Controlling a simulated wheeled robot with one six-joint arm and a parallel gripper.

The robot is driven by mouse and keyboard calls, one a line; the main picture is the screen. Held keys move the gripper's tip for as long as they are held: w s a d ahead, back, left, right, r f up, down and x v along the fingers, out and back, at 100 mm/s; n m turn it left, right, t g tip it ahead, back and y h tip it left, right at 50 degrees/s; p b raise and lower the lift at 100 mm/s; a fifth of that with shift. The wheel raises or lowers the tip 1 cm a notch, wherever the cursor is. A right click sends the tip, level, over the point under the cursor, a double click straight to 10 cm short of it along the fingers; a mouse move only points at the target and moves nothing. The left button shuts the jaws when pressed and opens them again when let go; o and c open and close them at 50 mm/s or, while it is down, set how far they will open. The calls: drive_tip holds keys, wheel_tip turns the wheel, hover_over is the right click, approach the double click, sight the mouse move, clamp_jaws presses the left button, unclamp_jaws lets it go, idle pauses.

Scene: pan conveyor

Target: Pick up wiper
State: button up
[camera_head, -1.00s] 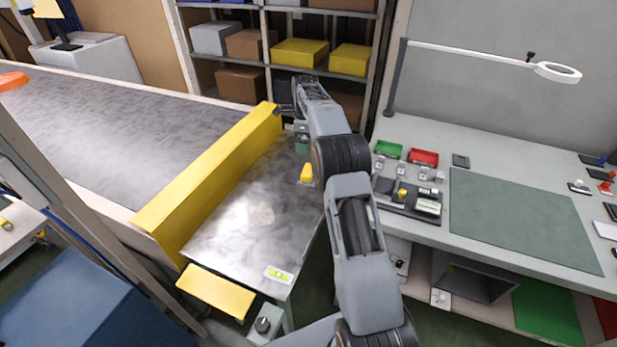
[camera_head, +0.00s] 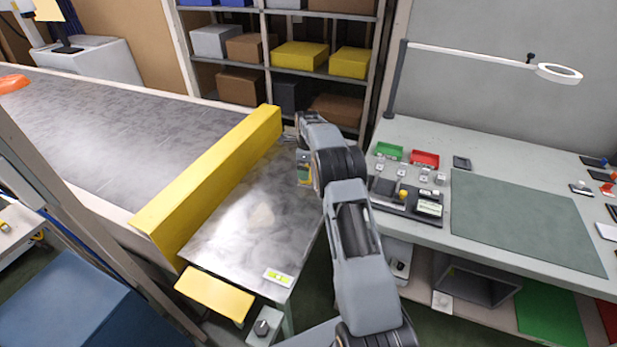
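A small yellow piece (camera_head: 304,176), which I take to be the wiper or part of it, shows at the right edge of the metal work surface (camera_head: 230,240). Most of it is hidden by the end of my arm, and its full shape cannot be made out. My gripper (camera_head: 303,172) points down over this spot, right at the yellow piece. The fingers are small and partly covered by my wrist. I cannot tell whether they touch the piece or are closed around it.
A long yellow guard (camera_head: 210,180) separates the metal surface from the conveyor (camera_head: 110,125) at left. A workbench (camera_head: 440,225) with a green bin (camera_head: 389,151), a red bin (camera_head: 425,159) and small parts stands close at right. Shelves with boxes (camera_head: 299,55) are behind.

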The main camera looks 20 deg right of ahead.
wheel_tip(320, 180, down, 3)
drive_tip(key=shift+d+f, duration=0.1)
drive_tip(key=shift+f, duration=0.1)
drive_tip(key=shift+c, duration=0.3)
drive_tip(key=c, duration=0.7)
drive_tip(key=shift+r, duration=0.1)
